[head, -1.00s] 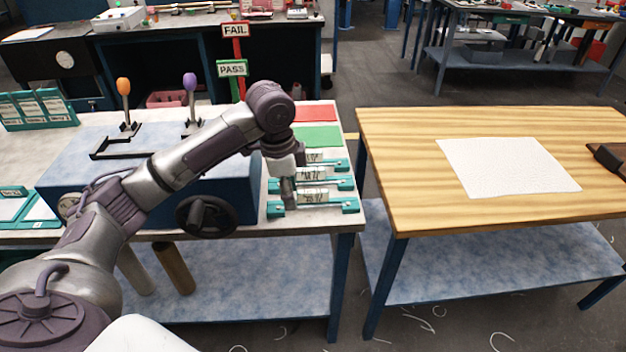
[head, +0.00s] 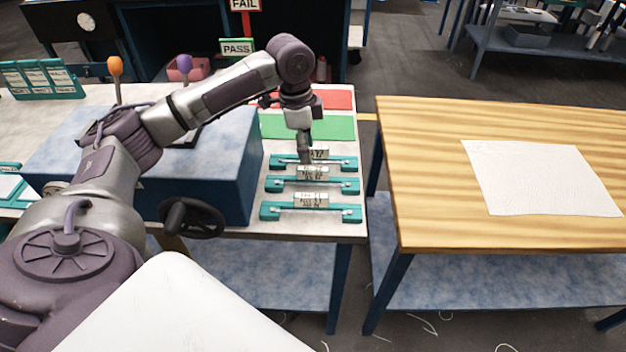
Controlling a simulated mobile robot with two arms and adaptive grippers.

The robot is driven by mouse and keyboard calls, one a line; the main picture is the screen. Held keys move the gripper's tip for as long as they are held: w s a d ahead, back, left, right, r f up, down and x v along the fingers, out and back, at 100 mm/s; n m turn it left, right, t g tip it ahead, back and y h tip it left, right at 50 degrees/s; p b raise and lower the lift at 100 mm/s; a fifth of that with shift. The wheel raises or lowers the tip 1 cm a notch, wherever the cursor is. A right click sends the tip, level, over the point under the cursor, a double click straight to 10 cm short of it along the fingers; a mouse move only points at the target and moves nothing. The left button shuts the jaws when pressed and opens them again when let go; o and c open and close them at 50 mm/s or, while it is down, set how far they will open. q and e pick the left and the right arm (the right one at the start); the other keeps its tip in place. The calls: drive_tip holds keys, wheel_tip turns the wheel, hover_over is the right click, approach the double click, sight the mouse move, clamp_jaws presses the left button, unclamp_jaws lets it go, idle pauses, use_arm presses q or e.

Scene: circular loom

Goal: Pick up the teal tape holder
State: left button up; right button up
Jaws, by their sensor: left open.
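Three teal tape holders lie in a row at the right end of the left table: a near one (head: 272,211), a middle one (head: 275,184) and a far one (head: 347,162). Each carries a small labelled strip in its middle. My left gripper (head: 304,158) points down over the far holder. Its fingers are small and cover part of that holder's middle. It is open, and I cannot tell whether it touches the holder. My right gripper does not show.
A blue box (head: 228,170) with a black handwheel (head: 192,218) stands left of the holders. Green (head: 335,128) and red (head: 339,98) mats lie behind them. A PASS sign (head: 237,47) stands farther back. A wooden table (head: 430,170) with a white sheet (head: 540,178) is at right, across a gap.

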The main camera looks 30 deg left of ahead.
sight(313, 169)
use_arm(q)
drive_tip(key=shift+w+d+f, duration=0.1)
drive_tip(key=shift+w+f, duration=0.05)
drive_tip(key=shift+f, duration=0.6)
drive_tip(key=shift+w+f, duration=0.15)
drive_tip(key=shift+f, duration=0.2)
drive_tip(key=shift+d+f+p, duration=0.2)
drive_tip(key=shift+f+p, duration=0.15)
drive_tip(key=shift+f, duration=0.25)
drive_tip(key=f, duration=0.3)
drive_tip(key=shift+w+d+f+p, duration=0.15)
drive_tip(key=shift+d+f+p, duration=0.15)
drive_tip(key=shift+p, duration=0.1)
drive_tip(key=shift+w+f, duration=0.1)
drive_tip(key=shift+f, duration=0.1)
drive_tip(key=shift+c, duration=0.3)
clamp_jaws()
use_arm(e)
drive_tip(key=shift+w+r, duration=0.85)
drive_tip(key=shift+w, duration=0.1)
